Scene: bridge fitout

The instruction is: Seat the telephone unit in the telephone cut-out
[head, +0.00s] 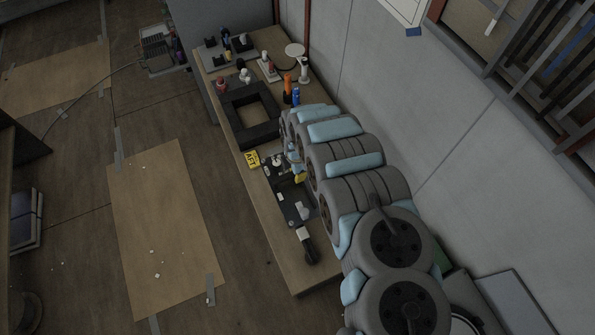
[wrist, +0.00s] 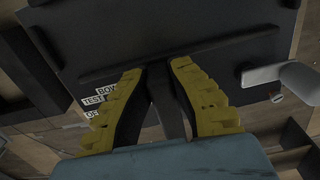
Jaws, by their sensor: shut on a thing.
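My gripper (wrist: 158,70) has yellow ribbed fingers, closed on a narrow dark upright piece (wrist: 168,105) in the wrist view. I take this piece as part of the telephone unit; its full outline is not clear. A dark panel (wrist: 210,30) with a raised ridge lies beyond the fingertips. In the head view, the gripper (head: 298,176) is low over the black panel (head: 284,197) on the bench, and my arm hides part of it. The telephone cut-out cannot be told apart with certainty.
The wooden bench (head: 237,139) also holds a black square frame (head: 235,111), a yellow AFT label (head: 251,159), an orange item (head: 288,84) and a blue item (head: 295,97). A dark lever (head: 310,250) stands near its front end. The grey wall (head: 370,80) is close on the right.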

